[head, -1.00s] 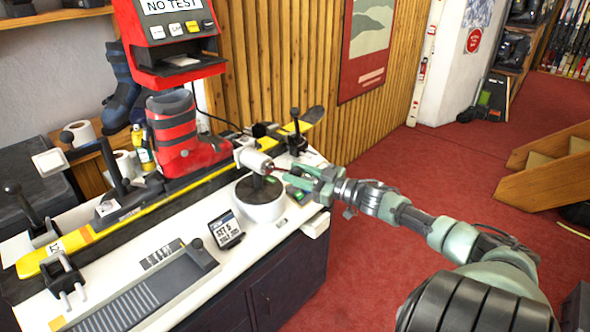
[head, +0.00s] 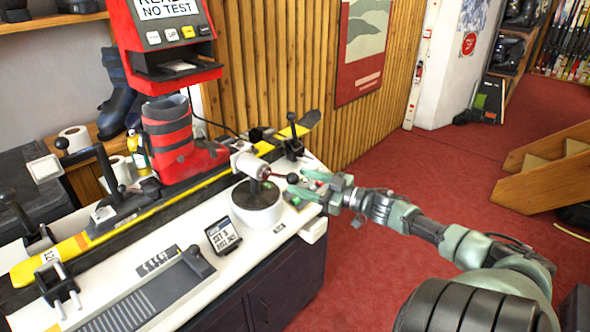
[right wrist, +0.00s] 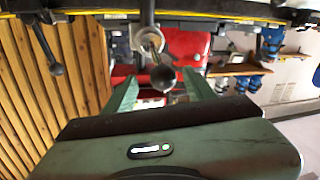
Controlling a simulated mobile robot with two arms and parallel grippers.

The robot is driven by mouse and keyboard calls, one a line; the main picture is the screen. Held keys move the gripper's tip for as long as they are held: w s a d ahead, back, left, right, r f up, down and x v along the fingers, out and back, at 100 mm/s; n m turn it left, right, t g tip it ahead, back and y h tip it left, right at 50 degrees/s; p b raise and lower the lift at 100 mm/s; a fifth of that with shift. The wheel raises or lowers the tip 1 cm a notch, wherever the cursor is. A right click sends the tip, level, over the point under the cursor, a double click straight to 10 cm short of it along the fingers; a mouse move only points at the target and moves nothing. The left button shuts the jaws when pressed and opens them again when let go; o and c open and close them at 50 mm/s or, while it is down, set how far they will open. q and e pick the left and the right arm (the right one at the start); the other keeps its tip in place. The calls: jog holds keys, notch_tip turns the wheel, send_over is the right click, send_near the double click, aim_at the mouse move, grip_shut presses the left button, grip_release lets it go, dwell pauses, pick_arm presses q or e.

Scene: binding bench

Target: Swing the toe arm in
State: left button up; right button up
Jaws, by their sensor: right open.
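The toe arm (head: 243,162) is a white and grey cylinder over a round white pedestal (head: 256,205) on the bench. A thin rod with a dark ball knob (head: 292,178) sticks out of it to the right. My right gripper (head: 301,185) is open just right of the knob. In the right wrist view, the ball knob (right wrist: 163,79) shows in line with the gap between my two green fingers (right wrist: 163,92). I cannot tell whether the fingers touch it. My left gripper is out of view.
A red ski boot (head: 172,140) stands on a yellow ski (head: 75,245) along the bench. A small display (head: 223,236) stands left of the pedestal. A black-knobbed lever (head: 292,140) stands behind it. Red carpet (head: 380,255) to the right is clear.

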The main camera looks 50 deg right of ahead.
jog(key=v, duration=0.4)
jog(key=shift+s+d, duration=0.1)
jog(key=shift+s, duration=0.15)
dwell(0.3)
